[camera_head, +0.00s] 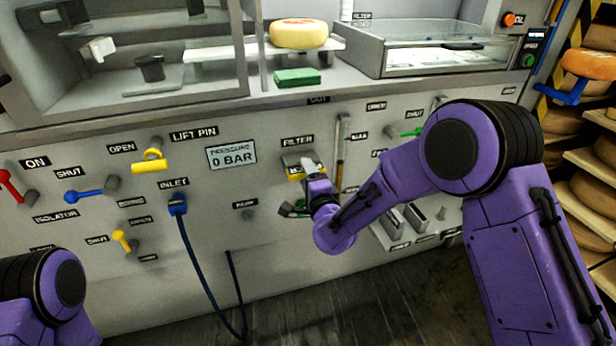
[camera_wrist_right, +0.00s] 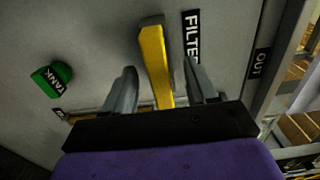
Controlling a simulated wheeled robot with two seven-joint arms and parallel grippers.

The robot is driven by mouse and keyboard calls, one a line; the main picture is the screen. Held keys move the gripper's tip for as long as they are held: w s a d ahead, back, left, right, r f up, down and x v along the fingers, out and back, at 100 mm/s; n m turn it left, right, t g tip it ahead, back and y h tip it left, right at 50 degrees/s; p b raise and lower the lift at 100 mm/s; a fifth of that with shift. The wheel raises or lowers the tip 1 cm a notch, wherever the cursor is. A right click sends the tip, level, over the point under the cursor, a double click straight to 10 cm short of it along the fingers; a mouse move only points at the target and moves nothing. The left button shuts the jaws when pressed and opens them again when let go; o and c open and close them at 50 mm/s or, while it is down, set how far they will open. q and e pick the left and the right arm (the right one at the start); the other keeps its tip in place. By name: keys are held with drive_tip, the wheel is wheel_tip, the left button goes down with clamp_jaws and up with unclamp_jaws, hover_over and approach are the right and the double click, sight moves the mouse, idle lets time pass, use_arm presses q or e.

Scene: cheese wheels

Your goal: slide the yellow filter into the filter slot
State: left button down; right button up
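The yellow filter (camera_wrist_right: 155,62) shows in the right wrist view as an upright yellow bar with a greyish top end, close to the panel beside the FILTER label (camera_wrist_right: 192,38). My right gripper (camera_wrist_right: 160,72) has one finger on each side of it, with a narrow gap visible on both sides. In the head view my right gripper (camera_head: 310,172) is at the grey filter slot (camera_head: 298,157) below its FILTER label, and a bit of yellow shows there. The gripper partly covers the slot, so how deep the filter sits cannot be told. My left gripper is out of view.
A green TANK handle (camera_wrist_right: 52,77) is left of the gripper in the wrist view. The panel carries a blue inlet hose (camera_head: 183,230), a yellow lift-pin handle (camera_head: 150,162) and a pressure display (camera_head: 231,155) reading 0 BAR. A cheese wheel (camera_head: 298,33) sits above.

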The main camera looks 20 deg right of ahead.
drive_tip(key=shift+s, duration=0.15)
drive_tip(key=s, duration=1)
drive_tip(key=shift+s+d, duration=0.15)
